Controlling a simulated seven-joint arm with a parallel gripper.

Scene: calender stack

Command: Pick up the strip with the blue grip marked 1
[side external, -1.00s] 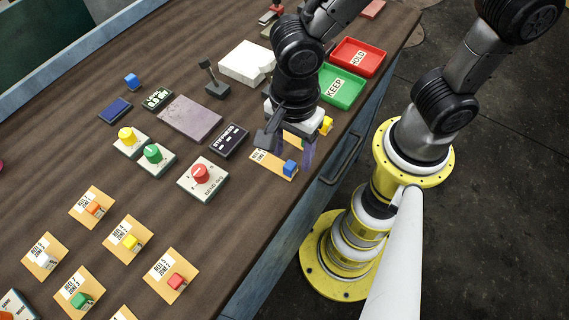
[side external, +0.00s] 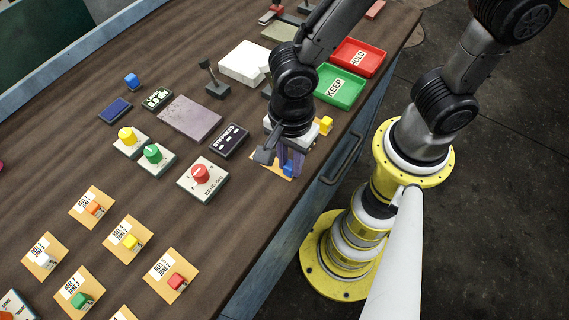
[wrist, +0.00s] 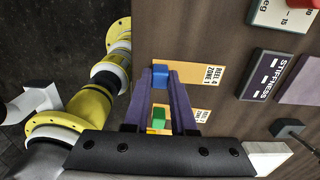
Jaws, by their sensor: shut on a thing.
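The strip with the blue grip is an orange-tan card (wrist: 188,66) with a white label reading "REEL 4 ZONE 1". It lies near the table's front edge, and part of it shows in the side view (side external: 269,165). Its blue grip (wrist: 160,78) stands at one end, between my fingertips. In the side view the blue grip (side external: 288,169) is partly hidden by my fingers. My gripper (wrist: 160,74) is shut on the blue grip. In the side view my gripper (side external: 290,164) points down over the strip. I cannot tell any gap between strip and table.
Another card with a green grip (wrist: 158,117) lies close by, between my fingers in the wrist view. A yellow grip (side external: 325,125) stands near the table edge. The green KEEP tray (side external: 322,94) and red HOLD tray (side external: 378,59) are behind. Several similar strips lie front left.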

